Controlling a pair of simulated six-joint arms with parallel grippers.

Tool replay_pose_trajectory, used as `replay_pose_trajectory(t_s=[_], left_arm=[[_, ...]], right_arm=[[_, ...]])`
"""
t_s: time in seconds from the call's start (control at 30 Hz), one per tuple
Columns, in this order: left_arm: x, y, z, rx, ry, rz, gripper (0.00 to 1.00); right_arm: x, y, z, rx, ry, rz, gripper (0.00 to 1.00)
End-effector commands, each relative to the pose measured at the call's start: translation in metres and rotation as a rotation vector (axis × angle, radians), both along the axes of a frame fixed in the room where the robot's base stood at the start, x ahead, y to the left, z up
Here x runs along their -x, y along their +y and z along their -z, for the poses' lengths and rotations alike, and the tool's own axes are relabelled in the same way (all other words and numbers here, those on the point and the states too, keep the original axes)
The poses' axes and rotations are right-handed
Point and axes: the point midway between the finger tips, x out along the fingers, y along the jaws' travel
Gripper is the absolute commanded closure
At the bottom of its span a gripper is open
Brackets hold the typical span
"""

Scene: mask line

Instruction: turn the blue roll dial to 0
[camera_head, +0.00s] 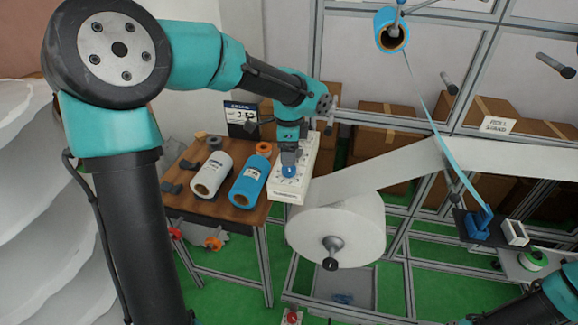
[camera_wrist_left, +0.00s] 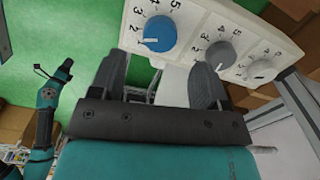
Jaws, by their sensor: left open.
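The blue roll dial (camera_wrist_left: 160,33) is a round blue knob on a white panel (camera_wrist_left: 190,22) with printed numbers 2 to 5 visible around it. In the head view the dial (camera_head: 289,171) is on the white panel (camera_head: 284,196) at the table's right side. My left gripper (camera_wrist_left: 160,62) is open and empty. Its fingers point at the panel, with the dial just beyond and between the tips, apart from them as far as I can tell.
A grey dial (camera_wrist_left: 221,55) and another dial (camera_wrist_left: 262,68) sit beside the blue one. On the wooden table lie a white roll (camera_head: 211,175) and a blue roll (camera_head: 250,181). A large white roll (camera_head: 335,232) hangs right of the panel.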

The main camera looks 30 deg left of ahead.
Motion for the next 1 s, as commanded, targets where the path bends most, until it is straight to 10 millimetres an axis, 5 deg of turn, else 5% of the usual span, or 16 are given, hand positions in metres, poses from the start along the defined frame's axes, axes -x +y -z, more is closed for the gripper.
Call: replay_pose_trajectory(t_s=[0.3,0.73,1.0], left_arm=[[0.000,0.000,0.048,0.000,0.002,-0.001,0.31],[0.000,0.000,0.058,0.000,0.000,0.000,0.31],[0.000,0.000,0.058,0.000,0.000,0.000,0.56]], right_arm=[[0.000,0.000,0.000,0.000,0.000,0.000,0.57],[0.000,0.000,0.000,0.000,0.000,0.000,0.57],[0.000,0.000,0.000,0.000,0.000,0.000,0.57]])
